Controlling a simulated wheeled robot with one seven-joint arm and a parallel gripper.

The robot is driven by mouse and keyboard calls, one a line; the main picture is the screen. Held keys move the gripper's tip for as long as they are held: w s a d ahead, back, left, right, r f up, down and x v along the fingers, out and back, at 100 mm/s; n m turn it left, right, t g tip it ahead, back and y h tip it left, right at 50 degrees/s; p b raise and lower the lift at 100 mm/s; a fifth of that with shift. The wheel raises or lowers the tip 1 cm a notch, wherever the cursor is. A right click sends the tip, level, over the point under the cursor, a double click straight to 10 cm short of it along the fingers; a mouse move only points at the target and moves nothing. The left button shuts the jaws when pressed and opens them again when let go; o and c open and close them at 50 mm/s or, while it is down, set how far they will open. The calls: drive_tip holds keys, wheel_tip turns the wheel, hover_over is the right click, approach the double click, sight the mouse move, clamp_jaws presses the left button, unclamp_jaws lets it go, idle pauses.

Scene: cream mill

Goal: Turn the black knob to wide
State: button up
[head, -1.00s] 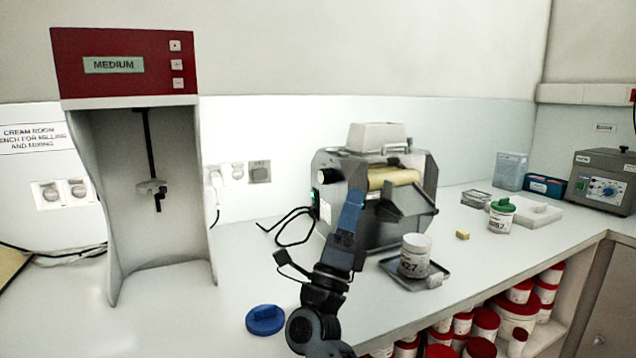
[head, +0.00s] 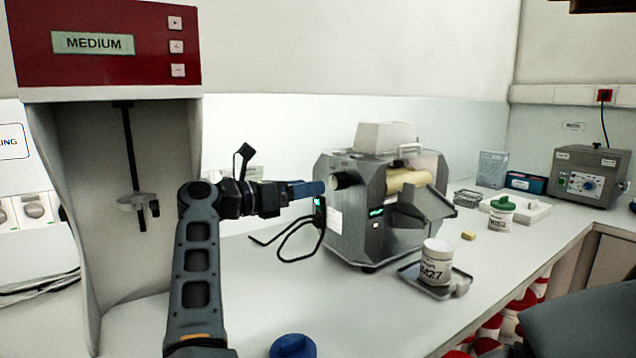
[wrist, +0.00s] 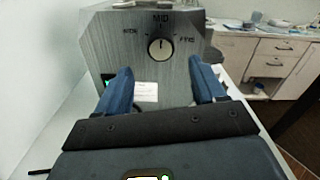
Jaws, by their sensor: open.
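The black knob (head: 341,181) sits on the left end face of the grey mill (head: 368,245). In the wrist view the knob (wrist: 161,48) shows a pale round face with a dark rim, below a label reading MID; the side labels are blurred, the left one seemingly WIDE. A dark mark on its face seems to point up toward MID. My gripper (head: 318,188) is level with the knob, its blue fingers just left of it. In the wrist view my gripper (wrist: 162,76) is open and empty, with the knob ahead between the fingers, apparently not touched.
A red-topped mixer (head: 105,45) reading MEDIUM stands at the left. A black cable (head: 290,238) loops below my gripper. A labelled jar (head: 436,264) stands on a tray (head: 408,272) in front of the mill. A blue lid (head: 293,346) lies at the bench front.

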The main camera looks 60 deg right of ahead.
sight(333, 182)
drive_tip(key=shift+p+x, duration=0.8)
drive_tip(key=shift+x, duration=2.8)
drive_tip(key=c, duration=1.1)
drive_tip(key=shift+o, duration=0.2)
drive_tip(key=shift+n, duration=0.4)
drive_tip(key=n, duration=0.4)
drive_tip(key=shift+r+n+b, duration=0.1)
drive_tip(key=shift+n+b, duration=0.3)
drive_tip(key=n+p, duration=0.1)
drive_tip(key=n, duration=0.5)
